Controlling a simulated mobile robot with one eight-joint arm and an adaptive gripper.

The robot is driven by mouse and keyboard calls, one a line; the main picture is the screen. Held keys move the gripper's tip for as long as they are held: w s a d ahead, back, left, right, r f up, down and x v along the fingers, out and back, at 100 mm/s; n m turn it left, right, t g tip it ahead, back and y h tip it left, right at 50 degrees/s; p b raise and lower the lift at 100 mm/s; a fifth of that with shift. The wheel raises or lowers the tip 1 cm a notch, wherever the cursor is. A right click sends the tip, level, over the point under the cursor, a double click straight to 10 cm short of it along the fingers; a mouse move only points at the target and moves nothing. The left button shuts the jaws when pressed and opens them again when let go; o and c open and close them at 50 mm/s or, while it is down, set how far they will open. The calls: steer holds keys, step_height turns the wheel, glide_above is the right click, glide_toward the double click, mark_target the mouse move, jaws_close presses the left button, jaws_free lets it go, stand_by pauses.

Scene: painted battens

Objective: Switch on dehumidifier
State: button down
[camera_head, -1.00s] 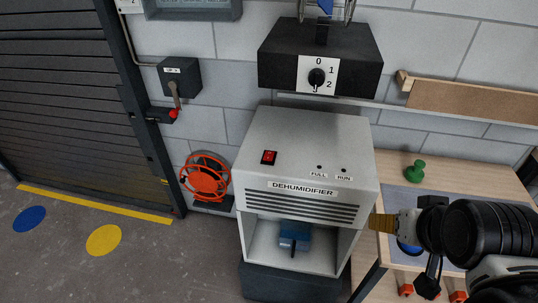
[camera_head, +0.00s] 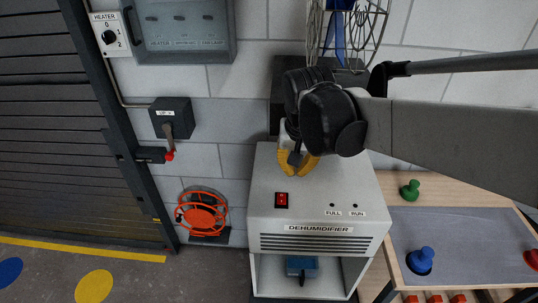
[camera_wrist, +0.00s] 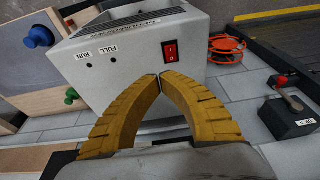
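The dehumidifier (camera_head: 312,238) is a pale grey box with dark vent slots and a label on its front. Its red rocker switch (camera_head: 281,200) sits on the sloped top panel at left, beside the FULL and RUN lamps, which look dark. In the wrist view the red switch (camera_wrist: 170,51) lies just beyond the fingertips. My gripper (camera_head: 295,174) is above the panel, behind the switch, with its yellow fingers pointing down. In the wrist view the fingertips (camera_wrist: 160,76) meet, with nothing between them. I see no contact with the switch.
A blue container (camera_head: 300,266) sits in the lower bay. A red cable reel (camera_head: 201,214) and a lever switch box (camera_head: 171,118) are at left. A bench (camera_head: 460,225) with green and blue knobs stands at right.

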mark_target(284, 200)
steer(key=shift+w+a+f, duration=0.1)
steer(key=shift+w+a, duration=0.25)
steer(key=shift+a, duration=0.25)
steer(key=shift+w+a+f, duration=0.1)
steer(key=shift+w+a, duration=0.25)
steer(key=shift+a, duration=0.2)
steer(key=shift+d, duration=0.1)
steer(key=b+x, duration=0.1)
steer(key=x, duration=0.3)
steer(key=s+b+x, duration=0.1)
steer(key=x, duration=0.3)
steer(key=b+x, duration=0.2)
steer(key=x, duration=0.2)
steer(key=shift+s+f, duration=0.1)
steer(key=shift+f, duration=0.9)
steer(key=shift+s, duration=0.1)
